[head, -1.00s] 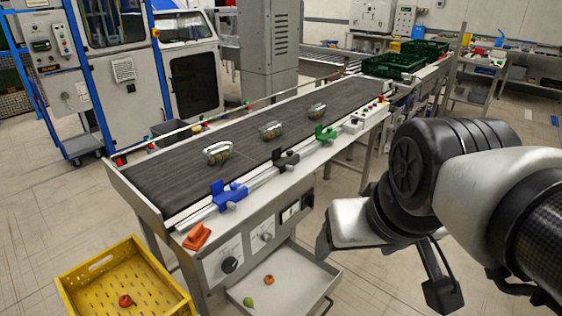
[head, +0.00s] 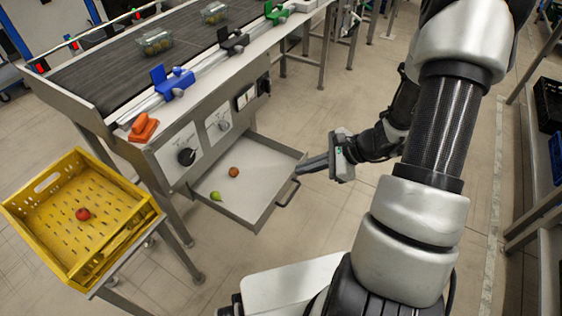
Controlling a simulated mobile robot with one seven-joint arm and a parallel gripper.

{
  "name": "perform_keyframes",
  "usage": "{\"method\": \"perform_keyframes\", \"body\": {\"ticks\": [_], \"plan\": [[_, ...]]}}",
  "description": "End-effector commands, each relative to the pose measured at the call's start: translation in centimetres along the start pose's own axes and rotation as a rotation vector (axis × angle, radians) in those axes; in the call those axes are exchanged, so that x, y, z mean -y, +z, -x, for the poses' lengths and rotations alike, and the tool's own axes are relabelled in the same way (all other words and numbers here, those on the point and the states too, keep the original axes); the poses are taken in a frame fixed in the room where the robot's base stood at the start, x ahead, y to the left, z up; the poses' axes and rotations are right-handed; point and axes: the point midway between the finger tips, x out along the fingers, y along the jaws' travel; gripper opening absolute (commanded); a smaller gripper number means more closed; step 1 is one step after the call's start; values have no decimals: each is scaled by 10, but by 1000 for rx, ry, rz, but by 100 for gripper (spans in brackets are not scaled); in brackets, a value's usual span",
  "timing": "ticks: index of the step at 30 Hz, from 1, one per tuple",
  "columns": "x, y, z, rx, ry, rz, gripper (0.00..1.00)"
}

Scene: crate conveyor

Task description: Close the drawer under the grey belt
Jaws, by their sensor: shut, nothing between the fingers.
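The drawer (head: 266,158) under the grey belt (head: 105,68) is pulled out from the front of the belt's frame. An orange-brown round fruit (head: 234,172) and a green fruit (head: 216,196) lie in it. The drawer has a dark bar handle (head: 289,194) on its front. My gripper (head: 299,172) is shut and empty, with its fingers pointing left at the drawer's front edge near the far end of the handle. I cannot tell whether the fingertips touch the drawer.
A yellow crate (head: 38,208) with a red fruit (head: 83,214) stands on a stand at the left. Knob panels (head: 180,150) sit above the drawer. An orange block (head: 143,128) and a blue clamp (head: 172,84) are on the belt's edge.

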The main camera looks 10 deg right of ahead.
Motion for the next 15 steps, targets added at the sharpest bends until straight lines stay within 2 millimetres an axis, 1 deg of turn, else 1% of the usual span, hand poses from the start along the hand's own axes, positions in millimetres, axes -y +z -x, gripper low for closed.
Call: {"method": "perform_keyframes", "body": {"ticks": [1, 3, 6, 9, 13, 15], "plan": [[-8, -34, -14, 1, -35, -131, 0], [-14, -66, -25, -2, -80, -274, 0], [-23, -98, -36, -6, -127, -418, 0], [-29, -114, -41, -10, -152, -495, 0], [-30, -120, -49, -12, -160, -519, 0], [-29, -120, -58, -12, -158, -517, 0]]}}
